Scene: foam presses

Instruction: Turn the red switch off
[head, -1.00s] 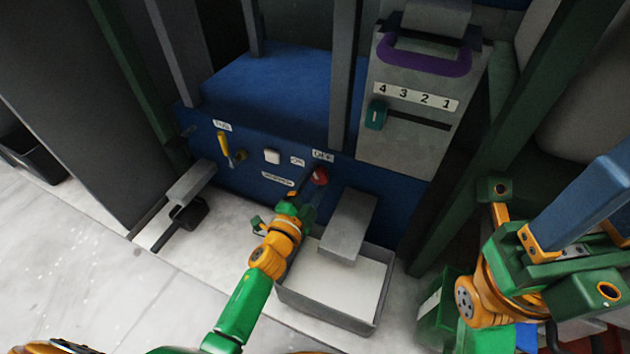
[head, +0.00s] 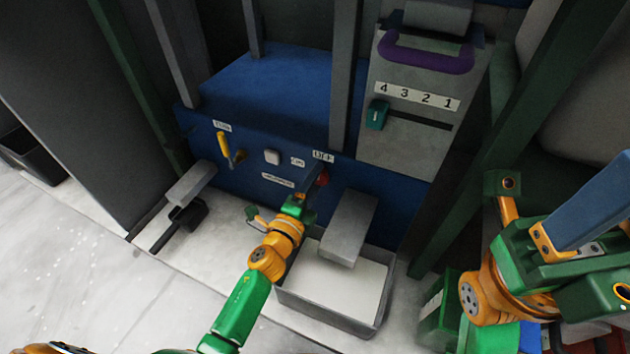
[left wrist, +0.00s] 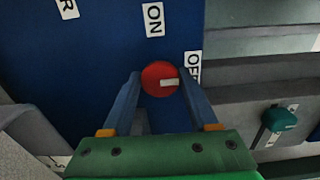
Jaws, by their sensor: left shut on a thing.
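The red switch (left wrist: 159,78) is a round knob on the blue panel. In the head view the left gripper (head: 312,182) reaches the panel from below.
A yellow lever (head: 223,145) and a white button (head: 272,157) sit left of the switch. A grey tray (head: 330,310) stands below right, under a grey chute (head: 349,228). A teal slider (head: 376,115) is on the grey numbered panel. Green posts flank the machine.

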